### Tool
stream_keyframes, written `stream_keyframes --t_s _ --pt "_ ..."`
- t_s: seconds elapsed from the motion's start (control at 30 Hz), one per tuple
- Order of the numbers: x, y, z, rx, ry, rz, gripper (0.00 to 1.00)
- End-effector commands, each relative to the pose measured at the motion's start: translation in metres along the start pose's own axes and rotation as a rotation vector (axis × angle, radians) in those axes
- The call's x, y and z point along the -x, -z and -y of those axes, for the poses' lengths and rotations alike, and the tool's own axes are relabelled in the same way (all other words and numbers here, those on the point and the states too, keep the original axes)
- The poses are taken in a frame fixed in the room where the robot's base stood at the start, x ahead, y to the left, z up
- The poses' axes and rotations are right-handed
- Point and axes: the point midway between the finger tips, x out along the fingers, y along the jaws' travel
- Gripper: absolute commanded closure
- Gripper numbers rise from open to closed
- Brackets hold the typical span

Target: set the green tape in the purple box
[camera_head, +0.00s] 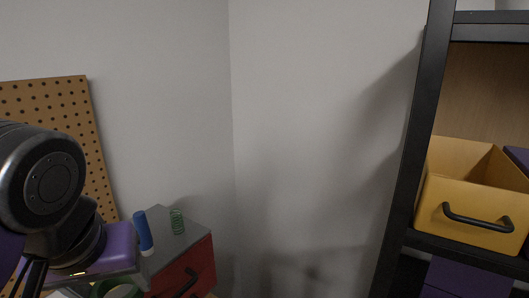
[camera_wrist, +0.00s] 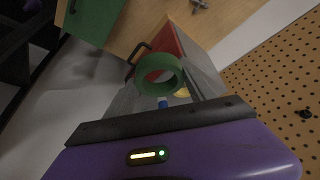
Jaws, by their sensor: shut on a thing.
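The green tape (camera_wrist: 142,74) is a thick ring in front of my gripper (camera_wrist: 160,88) in the wrist view. It is held off the surfaces, with the red drawer unit behind it. In the head view only the upper part of the tape (camera_head: 101,289) shows at the bottom edge, under my purple gripper body. My gripper is shut on the tape; its fingertips are hard to make out. Purple boxes show on the black shelf at right: one (camera_head: 466,279) below the yellow bin, another (camera_head: 519,156) cut off beside it. I cannot see inside either one.
A yellow bin (camera_head: 463,211) with a black handle stands on the black shelf rack (camera_head: 412,150). A red drawer unit (camera_head: 200,262) with a grey top carries a blue cylinder (camera_head: 143,232) and a green coil (camera_head: 177,222). A pegboard (camera_head: 85,125) is at left. Bare wall fills the middle.

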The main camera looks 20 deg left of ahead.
Motion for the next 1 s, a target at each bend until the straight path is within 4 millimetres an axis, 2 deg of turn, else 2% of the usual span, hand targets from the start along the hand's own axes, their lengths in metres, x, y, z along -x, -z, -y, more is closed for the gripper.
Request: stream_keyframes --t_s 0.17,1.0 --pt "-0.024 -0.033 -0.047 -0.056 -0.032 0.0 0.83" --pt "-0.169 -0.246 -0.344 -0.414 -0.194 0.006 0.83"
